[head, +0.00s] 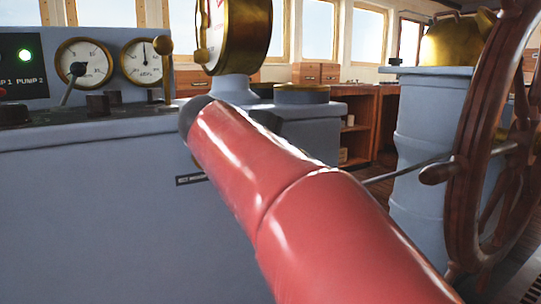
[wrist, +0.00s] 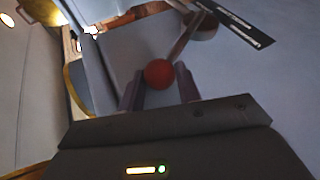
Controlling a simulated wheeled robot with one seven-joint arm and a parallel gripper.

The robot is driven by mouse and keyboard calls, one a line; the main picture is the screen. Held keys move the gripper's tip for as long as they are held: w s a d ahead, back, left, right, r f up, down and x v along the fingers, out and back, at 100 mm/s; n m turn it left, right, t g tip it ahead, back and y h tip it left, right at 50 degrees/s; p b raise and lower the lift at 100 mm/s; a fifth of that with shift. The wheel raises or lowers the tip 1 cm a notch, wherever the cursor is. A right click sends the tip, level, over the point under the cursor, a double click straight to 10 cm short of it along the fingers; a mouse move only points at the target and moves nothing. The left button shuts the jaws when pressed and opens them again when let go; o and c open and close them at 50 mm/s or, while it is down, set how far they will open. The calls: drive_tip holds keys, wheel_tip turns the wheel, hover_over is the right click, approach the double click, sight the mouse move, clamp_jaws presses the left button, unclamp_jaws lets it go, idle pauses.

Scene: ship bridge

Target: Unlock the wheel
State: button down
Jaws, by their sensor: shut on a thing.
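The wooden ship's wheel (head: 478,130) stands upright at the right of the head view, cut off by the picture's edge. In the wrist view a red ball knob (wrist: 158,74) sits at the end of a thin lever (wrist: 184,42), which rises to a round brownish mount (wrist: 202,24). My gripper (wrist: 159,88) is shut on the red knob, with a finger on either side. In the head view my red arm covers the gripper, the knob and the lever. The wheel does not show in the wrist view.
A grey console (head: 90,210) with gauges (head: 84,63) and levers stands at the left. A brass instrument (head: 240,35) rises behind my arm. A grey pedestal (head: 420,135) stands behind the wheel. A dark label plate (wrist: 238,22) is close to the lever. Wooden cabinets (head: 362,120) line the back.

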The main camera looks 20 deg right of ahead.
drive_tip(key=shift+a+f, duration=0.1)
drive_tip(key=c, duration=1)
unclamp_jaws()
drive_tip(key=shift+a, duration=0.1)
drive_tip(key=p+v, duration=0.1)
drive_tip(key=v, duration=0.6)
drive_tip(key=shift+a+r, duration=0.2)
drive_tip(key=shift+a, duration=0.05)
drive_tip(key=shift+s, duration=0.1)
drive_tip(key=s+a+f+m+y+p, duration=0.2)
drive_tip(key=s+f+y+p, duration=0.3)
drive_tip(key=s+f, duration=0.3)
drive_tip(key=s+a+f+m+g+y+p, duration=0.1)
drive_tip(key=s+a+f+m+y+p, duration=0.2)
drive_tip(key=s+f+y+p, duration=0.3)
wheel_tip(320, 180, down, 5)
drive_tip(key=s, duration=0.2)
drive_tip(key=shift+s+a+m, duration=0.3)
drive_tip(key=shift+a, duration=0.05)
